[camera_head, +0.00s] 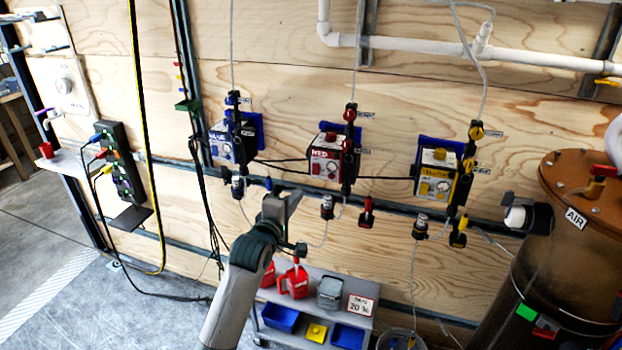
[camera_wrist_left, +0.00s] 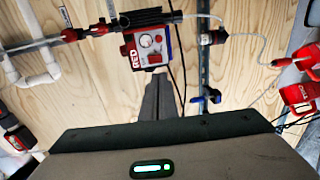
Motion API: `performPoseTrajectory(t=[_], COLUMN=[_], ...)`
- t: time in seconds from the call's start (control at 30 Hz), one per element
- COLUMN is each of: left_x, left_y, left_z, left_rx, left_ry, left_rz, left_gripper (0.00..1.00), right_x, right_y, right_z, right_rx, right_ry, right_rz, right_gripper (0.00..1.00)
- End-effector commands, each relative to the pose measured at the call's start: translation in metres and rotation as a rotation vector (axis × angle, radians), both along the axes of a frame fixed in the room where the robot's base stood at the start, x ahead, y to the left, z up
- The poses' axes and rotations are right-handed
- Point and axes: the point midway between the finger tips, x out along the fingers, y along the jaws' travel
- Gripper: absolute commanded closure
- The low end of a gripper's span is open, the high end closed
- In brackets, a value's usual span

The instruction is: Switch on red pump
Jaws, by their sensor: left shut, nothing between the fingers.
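The red pump (camera_head: 325,158) is a small box with a red and white front labelled RED, mounted on the plywood wall between two other pumps. In the left wrist view the red pump (camera_wrist_left: 147,48) appears turned sideways, with a round white dial on its face. My left gripper (camera_head: 294,195) is shut and empty, below and to the left of the red pump in the head view. In the left wrist view its closed fingers (camera_wrist_left: 158,82) point toward the pump's edge; I cannot tell how large the gap is. My right gripper is not in view.
A blue pump (camera_head: 226,143) is at left and a yellow pump (camera_head: 436,172) at right. A grey cart (camera_head: 330,278) with red jugs stands below. A brown AIR tank (camera_head: 572,240) is at far right. Black cables and clear tubes hang around the pumps.

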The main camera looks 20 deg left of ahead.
Motion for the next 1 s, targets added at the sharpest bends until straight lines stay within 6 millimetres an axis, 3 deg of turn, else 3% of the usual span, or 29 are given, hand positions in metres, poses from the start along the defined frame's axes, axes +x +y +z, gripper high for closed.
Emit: performPoseTrajectory(t=[1.0], left_x=[0.118], left_y=[-0.004], left_z=[-0.013], left_rx=[0.002], left_ry=[0.003], left_rz=[0.0], left_gripper=[1.0], right_x=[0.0], right_y=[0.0], right_z=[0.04], right_rx=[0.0], right_ry=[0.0], right_rz=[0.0], right_gripper=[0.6])
